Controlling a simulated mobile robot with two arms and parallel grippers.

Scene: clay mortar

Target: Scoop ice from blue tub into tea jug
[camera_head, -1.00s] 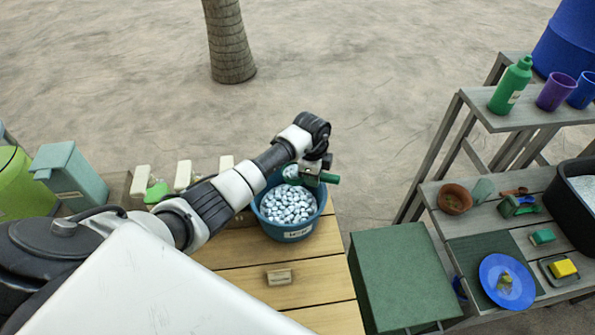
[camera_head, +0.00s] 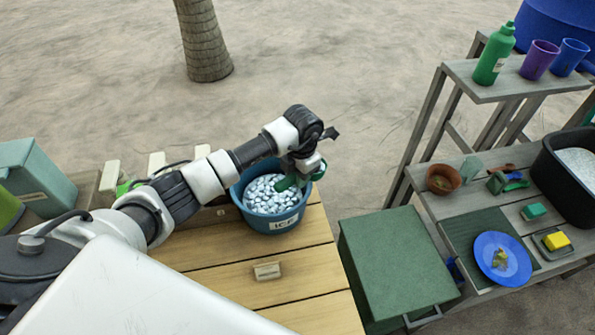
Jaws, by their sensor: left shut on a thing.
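The blue tub (camera_head: 277,224), labelled ICE, stands on the wooden table and is full of pale ice cubes (camera_head: 268,197). My left gripper (camera_head: 302,173) is over the tub's far right side, pointing down. It is shut on a green scoop (camera_head: 286,183), whose lower end is at the ice; the arm hides part of it, and I cannot tell how deep it sits or whether it holds ice. I cannot tell for sure which vessel is the tea jug; a lime-green container (camera_head: 8,208) is partly in view at the left edge. My right gripper is not in view.
A teal box (camera_head: 38,176) stands left of my arm. A small name block (camera_head: 267,271) lies on the table before the tub. A green cabinet (camera_head: 397,258) is to the right, then shelves with a green bottle (camera_head: 494,54), a blue plate (camera_head: 503,272) and a black bin (camera_head: 545,166).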

